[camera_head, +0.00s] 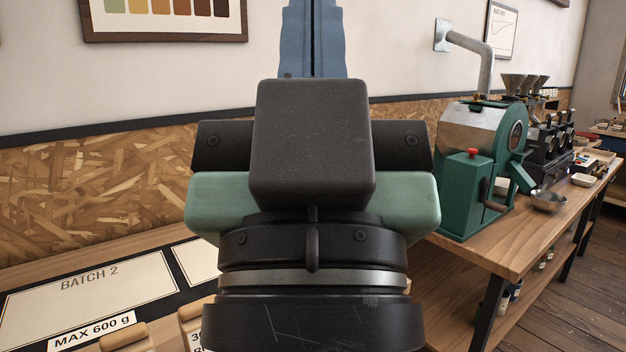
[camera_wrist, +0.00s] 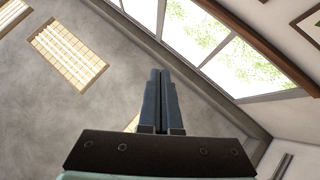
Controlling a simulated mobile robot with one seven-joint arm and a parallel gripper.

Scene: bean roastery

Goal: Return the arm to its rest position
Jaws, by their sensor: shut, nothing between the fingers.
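My gripper (camera_wrist: 161,74) shows in the wrist view with its two dark blue-grey fingers side by side, shut and empty. The fingers stand against the grey ceiling and a window. In the head view my gripper (camera_head: 314,8) points up in front of the pale wall, its fingertips cut off by the top edge. The dark wrist and green housing of my arm fill the middle of the head view and hide what is behind them.
A wooden counter at lower left holds a dark mat with a BATCH 2 card (camera_head: 88,292) and a MAX 600 g label (camera_head: 92,331). A green roasting machine (camera_head: 478,165) stands on the wooden table (camera_head: 520,238) at right, with a metal bowl (camera_head: 549,201) beside it.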

